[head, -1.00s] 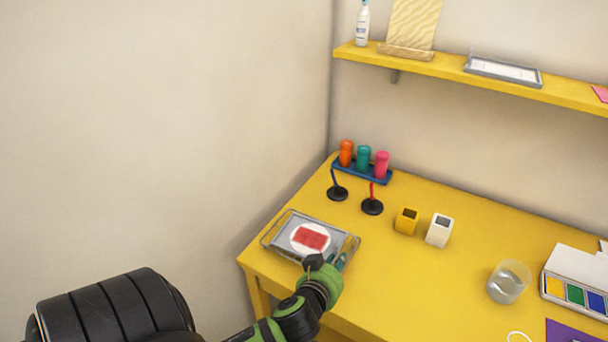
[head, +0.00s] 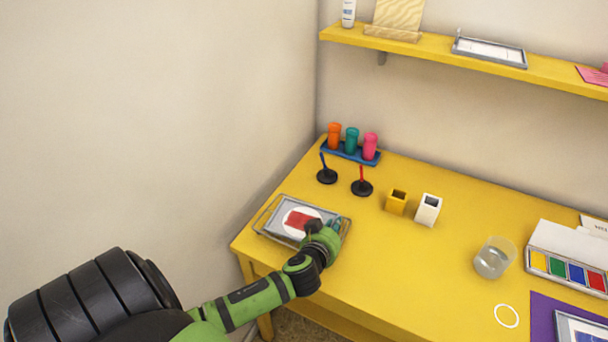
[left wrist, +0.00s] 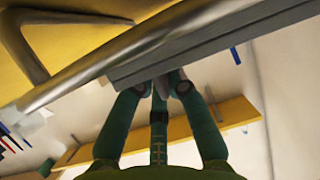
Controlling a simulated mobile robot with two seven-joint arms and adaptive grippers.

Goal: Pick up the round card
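In the left wrist view, the teal fingers (left wrist: 162,88) reach to the edge of a grey slab, with a metal rail in front. Their tips are partly hidden, so I cannot tell whether they are closed on anything. My right gripper is out of view.
A yellow cube holder (head: 397,202), a white one (head: 428,210) and a glass (head: 494,258) stand to the right. The yellow table's middle front is clear.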

